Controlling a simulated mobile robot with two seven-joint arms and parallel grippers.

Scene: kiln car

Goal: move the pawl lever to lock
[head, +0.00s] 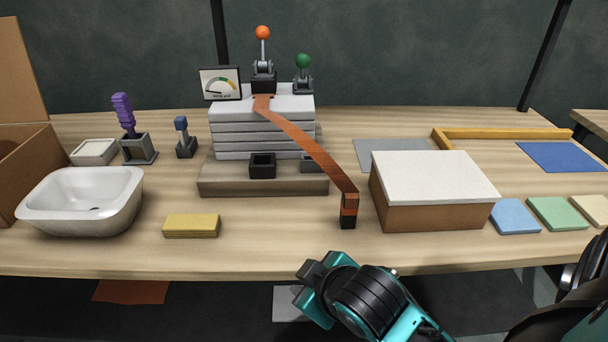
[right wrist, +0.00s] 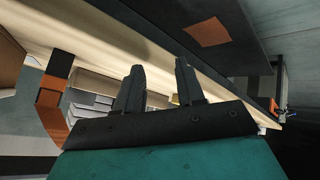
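Several levers stand on the bench, and I cannot tell by sight which is the pawl lever. An upright lever with an orange ball (head: 263,33) and a shorter one with a green ball (head: 303,61) rise at the stack of pale slabs (head: 240,135). A purple-handled lever (head: 123,112) and a small blue-topped lever (head: 181,123) stand left of the stack, both roughly upright. My right gripper (head: 308,272) is low in front of the bench's front edge, away from all levers. Its fingers are apart and empty in the right wrist view (right wrist: 160,68). My left gripper is not in view.
An orange strap (head: 310,147) runs from the stack toward the front. A white-topped box (head: 435,178) stands right of it. A white basin (head: 82,200) and yellow sponge (head: 191,226) lie front left. Colored tiles (head: 515,216) lie at right.

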